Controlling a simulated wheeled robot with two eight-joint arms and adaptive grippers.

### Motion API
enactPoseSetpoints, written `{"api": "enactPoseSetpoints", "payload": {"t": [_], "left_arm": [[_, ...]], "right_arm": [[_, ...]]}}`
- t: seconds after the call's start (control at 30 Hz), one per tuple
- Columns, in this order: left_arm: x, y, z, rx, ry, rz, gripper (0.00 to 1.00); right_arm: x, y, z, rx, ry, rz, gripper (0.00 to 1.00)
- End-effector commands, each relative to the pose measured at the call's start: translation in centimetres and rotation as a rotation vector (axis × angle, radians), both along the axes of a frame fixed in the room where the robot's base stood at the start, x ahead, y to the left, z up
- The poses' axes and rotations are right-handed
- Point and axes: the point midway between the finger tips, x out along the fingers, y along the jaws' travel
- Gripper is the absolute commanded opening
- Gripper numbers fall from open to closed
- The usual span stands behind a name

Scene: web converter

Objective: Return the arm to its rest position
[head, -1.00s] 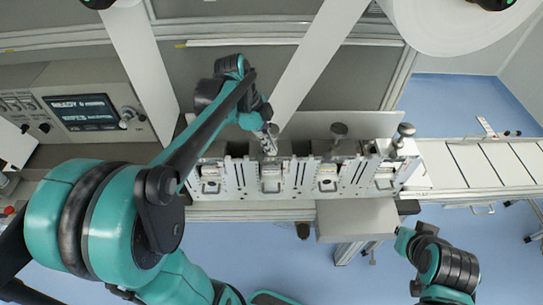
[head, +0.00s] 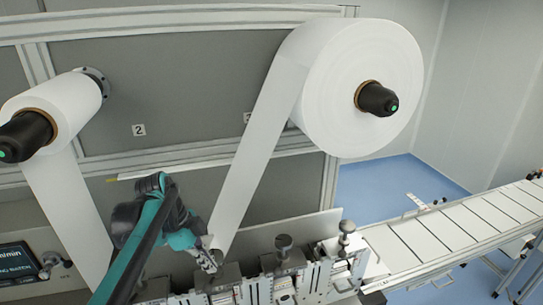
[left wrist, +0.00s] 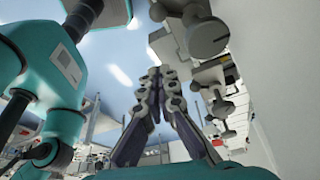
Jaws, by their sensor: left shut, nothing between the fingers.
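My left arm comes in from the lower left of the head view, and its gripper (head: 208,260) is over the row of metal clamp stations (head: 285,270), close beside a round metal knob. I cannot tell whether it touches the knob. In the left wrist view the left gripper (left wrist: 158,75) has its fingertips together with nothing between them. Grey knobs (left wrist: 205,35) stand to the right of the fingers there. My right gripper does not show in the head view now.
A large white roll (head: 340,90) hangs at the upper right, with a white web (head: 255,140) running down behind my gripper. A smaller roll (head: 65,105) is at the left. A control screen (head: 18,262) sits at lower left. A conveyor (head: 450,230) extends right.

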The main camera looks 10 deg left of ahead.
Motion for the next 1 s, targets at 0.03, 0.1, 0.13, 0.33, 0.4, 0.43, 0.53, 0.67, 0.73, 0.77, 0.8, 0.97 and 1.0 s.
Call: {"api": "enactPoseSetpoints", "payload": {"t": [0.03,0.1,0.13,0.33,0.4,0.43,0.53,0.67,0.73,0.77,0.8,0.97,1.0], "left_arm": [[-0.5,-0.4,-1.5,0.011,0.001,0.036,0.00],[-1.4,-1.0,-3.7,0.035,0.000,0.130,0.00],[-1.9,-1.2,-4.8,0.045,-0.001,0.183,0.00],[-5.5,-2.9,-13.8,0.086,-0.051,0.611,0.00],[-6.6,-3.3,-16.9,0.074,-0.082,0.761,0.00],[-7.1,-3.4,-18.3,0.065,-0.096,0.825,0.00],[-8.6,-3.8,-22.6,0.014,-0.143,1.024,0.00],[-10.0,-4.2,-27.2,-0.076,-0.194,1.227,0.00],[-10.5,-4.3,-28.9,-0.122,-0.211,1.305,0.00],[-10.6,-4.4,-29.4,-0.139,-0.217,1.331,0.00],[-10.8,-4.4,-29.9,-0.159,-0.222,1.361,0.00],[-11.0,-4.4,-30.6,-0.198,-0.231,1.414,0.00],[-11.0,-4.4,-30.5,-0.200,-0.231,1.417,0.00]], "right_arm": [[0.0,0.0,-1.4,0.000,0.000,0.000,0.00],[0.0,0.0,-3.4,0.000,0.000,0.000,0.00],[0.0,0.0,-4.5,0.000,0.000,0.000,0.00],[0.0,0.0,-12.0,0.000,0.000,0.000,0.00],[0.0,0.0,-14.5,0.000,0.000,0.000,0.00],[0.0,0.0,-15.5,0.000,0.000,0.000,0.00],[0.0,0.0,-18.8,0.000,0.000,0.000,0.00],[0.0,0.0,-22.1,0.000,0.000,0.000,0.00],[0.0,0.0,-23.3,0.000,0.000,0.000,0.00],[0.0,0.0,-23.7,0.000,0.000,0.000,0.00],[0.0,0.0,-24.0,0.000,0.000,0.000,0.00],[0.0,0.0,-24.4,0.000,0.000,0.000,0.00],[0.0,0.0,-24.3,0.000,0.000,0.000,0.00]]}}
